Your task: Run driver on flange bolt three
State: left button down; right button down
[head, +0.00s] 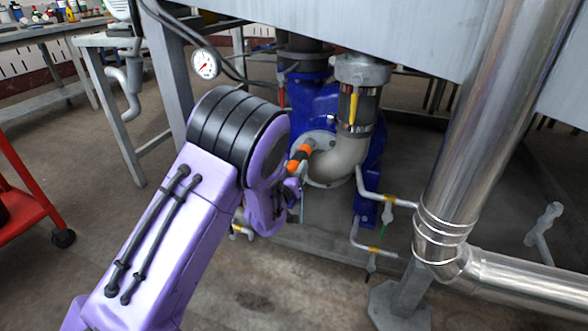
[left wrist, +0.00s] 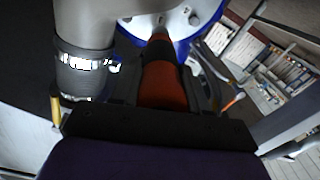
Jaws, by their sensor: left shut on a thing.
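The driver (head: 300,157), orange with a black band, is held in my left gripper (head: 292,176), which is shut on it. In the left wrist view the driver (left wrist: 163,85) points away from me, toward the light round flange (left wrist: 148,20). The flange (head: 321,143) sits on the blue pump (head: 316,103), and several bolt heads show around its rim. The driver's tip is hidden, so I cannot tell whether it touches a bolt or which bolt is number three. My right gripper is not in view.
A grey elbow pipe (head: 346,155) runs from the flange up to a clamped coupling (head: 356,108). A pressure gauge (head: 206,64) hangs at upper left. A thick shiny pipe (head: 478,140) stands at right. Thin valve pipes (head: 385,199) lie low on the right. A red cart (head: 22,200) is at far left.

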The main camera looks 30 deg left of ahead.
pick_arm(q)
jog(key=shift+x, duration=0.75)
dwell(0.3)
jog(key=shift+w+r+p, duration=0.2)
jog(key=shift+p, duration=0.25)
dwell(0.9)
jog(key=shift+s+f, duration=0.1)
dwell(0.6)
jog(key=shift+p, duration=0.4)
jog(key=shift+p+v, duration=0.6)
jog(key=shift+v, duration=1)
